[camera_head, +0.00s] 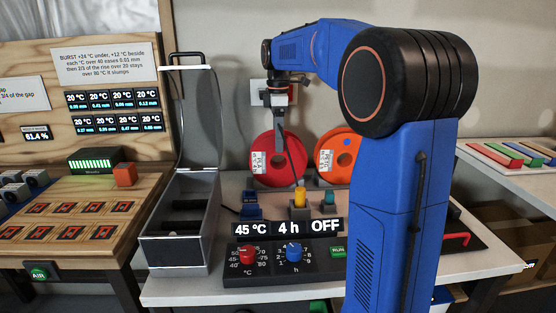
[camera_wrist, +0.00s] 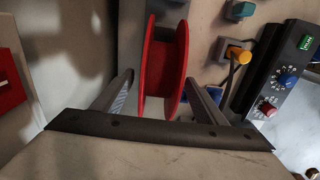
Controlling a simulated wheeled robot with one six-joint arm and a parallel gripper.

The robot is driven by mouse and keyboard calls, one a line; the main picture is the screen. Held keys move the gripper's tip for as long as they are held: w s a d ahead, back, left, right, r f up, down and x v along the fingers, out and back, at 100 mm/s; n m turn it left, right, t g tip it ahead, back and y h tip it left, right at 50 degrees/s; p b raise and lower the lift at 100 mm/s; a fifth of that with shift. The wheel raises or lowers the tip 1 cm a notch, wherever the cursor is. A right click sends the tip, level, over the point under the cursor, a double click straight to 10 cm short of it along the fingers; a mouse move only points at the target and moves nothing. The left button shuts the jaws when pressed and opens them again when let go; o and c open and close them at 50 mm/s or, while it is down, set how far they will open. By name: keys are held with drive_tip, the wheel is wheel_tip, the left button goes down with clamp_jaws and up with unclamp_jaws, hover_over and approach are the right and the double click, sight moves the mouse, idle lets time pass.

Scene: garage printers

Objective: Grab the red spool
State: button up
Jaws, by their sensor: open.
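The red spool (camera_head: 264,165) stands upright on the bench by the wall in the head view, with a white label on its face. In the wrist view the red spool (camera_wrist: 151,68) is seen edge-on. My gripper (camera_wrist: 161,92) is open, with one finger on each side of the spool's lower part in the picture. I cannot tell whether the fingers touch it. In the head view my gripper (camera_head: 280,135) hangs in front of the spool and hides a strip of it.
An orange spool (camera_head: 325,160) stands right of the red one. A control panel (camera_head: 320,262) with knobs and displays sits in front. A grey open box (camera_head: 180,252) with a raised lid stands to the left. Yellow (camera_head: 300,197) and teal (camera_head: 329,198) pieces stand between spools and panel.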

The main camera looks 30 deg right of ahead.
sight(278, 157)
drive_tip(key=shift+f, duration=3.6)
drive_tip(key=shift+c, duration=0.6)
drive_tip(key=c, duration=1.2)
drive_tip(key=shift+r, duration=0.1)
